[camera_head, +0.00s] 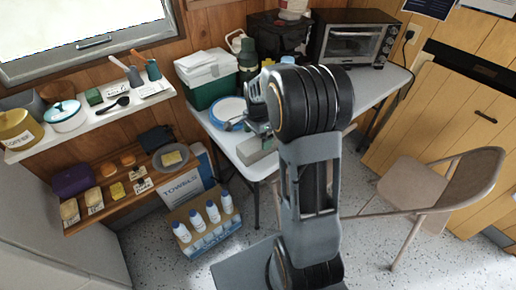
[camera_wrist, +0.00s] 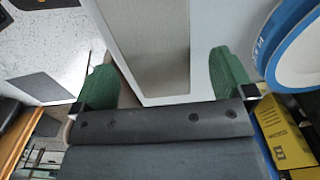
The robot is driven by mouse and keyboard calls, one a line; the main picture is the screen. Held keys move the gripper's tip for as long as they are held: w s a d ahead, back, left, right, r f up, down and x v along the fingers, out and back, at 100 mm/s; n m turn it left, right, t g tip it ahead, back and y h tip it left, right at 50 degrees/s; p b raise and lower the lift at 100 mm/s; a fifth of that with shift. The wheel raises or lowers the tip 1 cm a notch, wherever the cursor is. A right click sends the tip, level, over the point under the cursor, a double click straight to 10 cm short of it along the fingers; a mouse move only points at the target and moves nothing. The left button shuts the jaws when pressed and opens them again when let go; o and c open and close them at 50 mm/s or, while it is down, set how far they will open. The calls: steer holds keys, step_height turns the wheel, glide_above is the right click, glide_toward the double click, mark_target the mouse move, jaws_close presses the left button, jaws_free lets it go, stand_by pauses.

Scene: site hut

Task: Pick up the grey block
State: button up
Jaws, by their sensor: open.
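The grey block (camera_head: 256,151) lies on the white table near its front edge, just below my gripper (camera_head: 262,126) in the head view. In the wrist view the grey block (camera_wrist: 150,35) is a long speckled slab reaching from the top edge down between the fingers. My gripper (camera_wrist: 163,85) is open, with one green-padded finger on each side of the block. A gap shows between the block and the right finger. The left finger is closer to the block, and I cannot tell whether it touches.
A green box (camera_head: 212,90) and a toaster oven (camera_head: 354,45) stand farther back on the table (camera_head: 245,167). A folding chair (camera_head: 428,187) stands to the right.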

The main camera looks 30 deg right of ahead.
mark_target(258, 142)
steer(key=shift+s+f, duration=0.15)
steer(key=shift+f, duration=2.65)
steer(key=c, duration=1.6)
steer(key=shift+r, duration=0.1)
steer(key=shift+c, duration=0.5)
steer(key=shift+r, duration=0.1)
